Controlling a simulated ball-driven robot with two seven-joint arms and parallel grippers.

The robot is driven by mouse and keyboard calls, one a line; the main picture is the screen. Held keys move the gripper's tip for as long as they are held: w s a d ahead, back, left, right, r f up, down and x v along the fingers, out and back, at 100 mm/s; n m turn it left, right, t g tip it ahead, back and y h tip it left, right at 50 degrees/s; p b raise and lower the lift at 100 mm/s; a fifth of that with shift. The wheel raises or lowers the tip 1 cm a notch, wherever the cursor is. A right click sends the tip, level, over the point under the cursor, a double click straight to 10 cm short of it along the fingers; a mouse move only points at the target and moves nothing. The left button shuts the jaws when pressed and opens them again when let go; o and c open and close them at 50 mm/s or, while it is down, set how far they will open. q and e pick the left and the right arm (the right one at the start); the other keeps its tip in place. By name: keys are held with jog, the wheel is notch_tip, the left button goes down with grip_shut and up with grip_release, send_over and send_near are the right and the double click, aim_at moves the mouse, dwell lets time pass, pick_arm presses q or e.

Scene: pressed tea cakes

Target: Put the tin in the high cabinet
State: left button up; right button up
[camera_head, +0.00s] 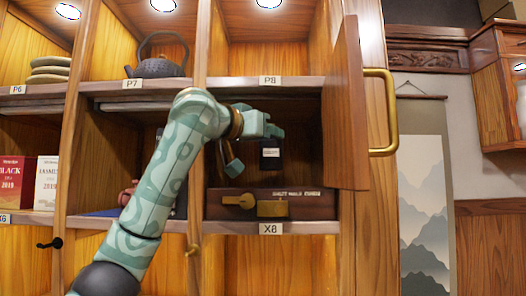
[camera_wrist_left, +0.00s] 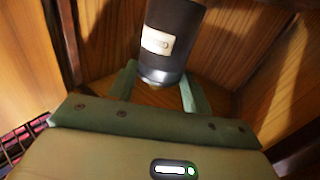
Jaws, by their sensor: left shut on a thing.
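The tin is a dark cylinder with a pale label (camera_head: 270,160). It is inside the compartment above the X8 label (camera_head: 271,229) in the head view. My left gripper (camera_head: 256,146) reaches into that compartment and is shut on the tin. In the left wrist view the tin (camera_wrist_left: 172,35) stands out between the two green fingers (camera_wrist_left: 158,84), its label facing the camera. Whether its base touches a surface is hidden. The wooden cabinet door (camera_head: 344,110) with a brass handle (camera_head: 386,112) stands open on the right. My right gripper is not in view.
A dark wooden box (camera_head: 308,206) with brass fittings sits at the bottom of the X8 compartment. The P8 compartment (camera_head: 265,58) above looks empty. A dark teapot (camera_head: 160,67) stands at P7. Wooden posts (camera_head: 75,110) and shelf edges frame the compartments.

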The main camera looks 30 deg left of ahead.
aim_at(264, 151)
pick_arm(q)
notch_tip(264, 151, down, 3)
jog(key=shift+d, duration=0.1)
jog(key=shift+w+a+f, duration=0.15)
jog(key=shift+a+f, duration=0.05)
jog(key=shift+f, duration=0.2)
jog(key=shift+d+f, duration=0.1)
jog(key=o, duration=1)
jog(key=s+b, duration=0.2)
jog(key=s, duration=1)
jog(key=shift+a, duration=0.3)
